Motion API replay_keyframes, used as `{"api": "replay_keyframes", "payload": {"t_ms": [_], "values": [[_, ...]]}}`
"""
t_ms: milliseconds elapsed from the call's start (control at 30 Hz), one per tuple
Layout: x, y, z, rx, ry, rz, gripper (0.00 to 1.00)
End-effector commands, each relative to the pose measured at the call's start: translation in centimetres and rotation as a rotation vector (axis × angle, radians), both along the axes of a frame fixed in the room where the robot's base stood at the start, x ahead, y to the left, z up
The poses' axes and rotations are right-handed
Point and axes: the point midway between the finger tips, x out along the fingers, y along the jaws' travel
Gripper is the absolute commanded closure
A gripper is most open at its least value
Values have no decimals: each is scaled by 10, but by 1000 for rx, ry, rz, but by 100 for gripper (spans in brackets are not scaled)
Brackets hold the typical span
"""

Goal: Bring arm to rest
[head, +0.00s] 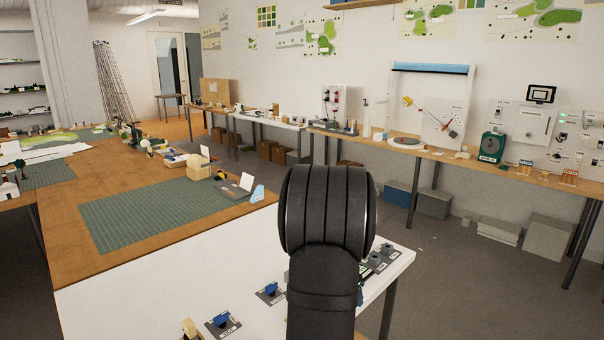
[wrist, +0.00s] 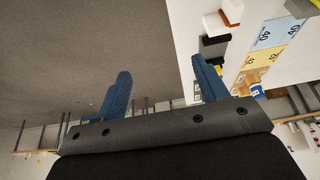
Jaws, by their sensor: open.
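My gripper (wrist: 160,92) shows in the wrist view with its two blue fingers spread wide apart and nothing between them. The gap between the fingers looks onto bare grey floor, and the right finger overlaps the edge of a white table (wrist: 185,30). In the head view my dark arm stands in front of the white table (head: 130,295), and the gripper itself is hidden.
Blue-topped pieces (head: 269,292) stand on the white table's near edge. A green cutting mat (head: 150,212) lies on the wooden table behind. A bench (head: 465,160) with several devices runs along the right wall. Grey floor (head: 450,270) between them is mostly clear.

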Motion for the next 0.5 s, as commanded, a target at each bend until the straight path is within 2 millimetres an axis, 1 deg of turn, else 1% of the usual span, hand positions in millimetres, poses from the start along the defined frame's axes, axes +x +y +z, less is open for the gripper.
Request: {"api": "replay_keyframes", "payload": {"t_ms": [67,100,500], "values": [[-12,12,1,1,-1,3,34],[-12,18,-3,1,1,5,34],[28,76,-46,0,1,4,34]]}}
